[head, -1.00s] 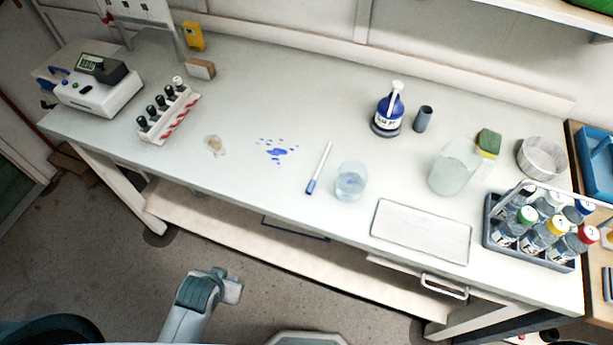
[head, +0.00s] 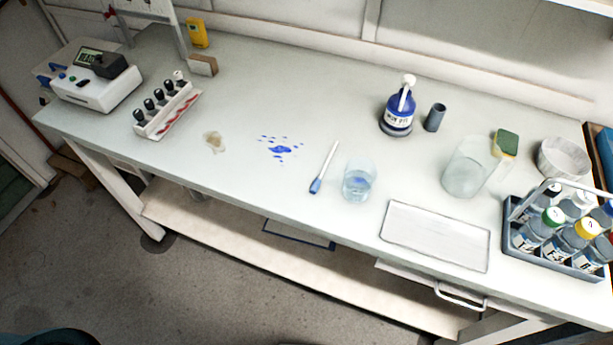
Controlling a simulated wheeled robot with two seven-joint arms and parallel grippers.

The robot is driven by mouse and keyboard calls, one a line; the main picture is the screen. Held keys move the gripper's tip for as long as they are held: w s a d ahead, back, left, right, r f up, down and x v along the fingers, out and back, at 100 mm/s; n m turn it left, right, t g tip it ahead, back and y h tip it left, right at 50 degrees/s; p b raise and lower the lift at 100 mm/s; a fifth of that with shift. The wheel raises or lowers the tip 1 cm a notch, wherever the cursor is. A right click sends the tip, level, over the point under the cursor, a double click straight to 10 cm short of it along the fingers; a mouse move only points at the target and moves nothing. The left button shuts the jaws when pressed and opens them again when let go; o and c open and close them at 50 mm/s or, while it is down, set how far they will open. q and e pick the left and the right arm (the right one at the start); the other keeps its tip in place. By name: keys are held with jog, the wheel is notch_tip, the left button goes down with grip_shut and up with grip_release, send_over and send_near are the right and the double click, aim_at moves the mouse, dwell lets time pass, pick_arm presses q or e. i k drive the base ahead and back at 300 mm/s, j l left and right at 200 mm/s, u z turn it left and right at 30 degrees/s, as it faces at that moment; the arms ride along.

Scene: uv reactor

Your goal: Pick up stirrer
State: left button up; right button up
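The stirrer (head: 325,166), a thin white rod with a blue end, lies on the white bench (head: 250,190) near its front edge. Its blue end points toward the front edge. It lies just left of a clear beaker (head: 359,181) holding some bluish liquid, apart from it. Neither of my grippers shows in the head view, and nothing touches the stirrer.
Left of the stirrer are a blue splatter (head: 281,149) and a brownish stain (head: 214,142). A white tray (head: 435,236), a clear pitcher (head: 466,168) and a bottle crate (head: 520,239) stand to the right. A blue pump bottle (head: 398,113) is behind.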

aim_at(315, 186)
jog(key=z, duration=1.7)
jog(key=k+j, duration=0.35)
jog(key=j, duration=0.15)
jog(key=k+j, duration=0.35)
jog(key=j, duration=0.15)
jog(key=k+j, duration=0.35)
jog(key=j, duration=0.15)
